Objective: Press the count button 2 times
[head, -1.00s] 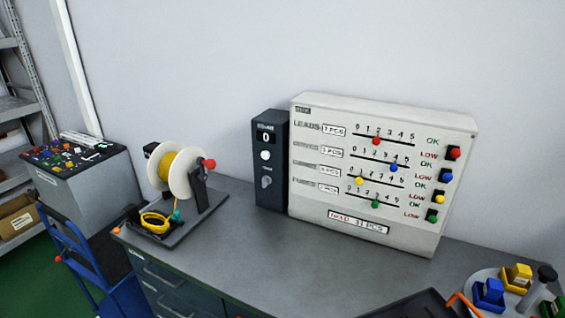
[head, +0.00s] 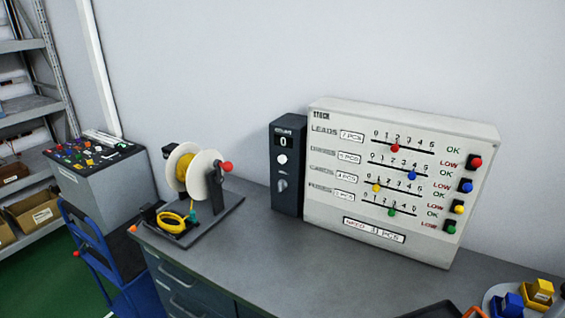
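A dark upright counter box (head: 288,165) stands on the bench against the wall, just left of the white stock panel. Its small display reads 0. The round white button (head: 282,159) sits below the display, and a grey knob (head: 282,184) is lower down. Nothing touches the box or covers the button. Neither of my grippers is in the head view.
The white stock panel (head: 318,215) has coloured sliders and buttons. A wire spool stand (head: 207,222) with yellow wire is left on the bench (head: 290,262). A blue cart (head: 95,240) stands further left. A round tray with coloured blocks (head: 494,297) is at lower right. The bench front middle is clear.

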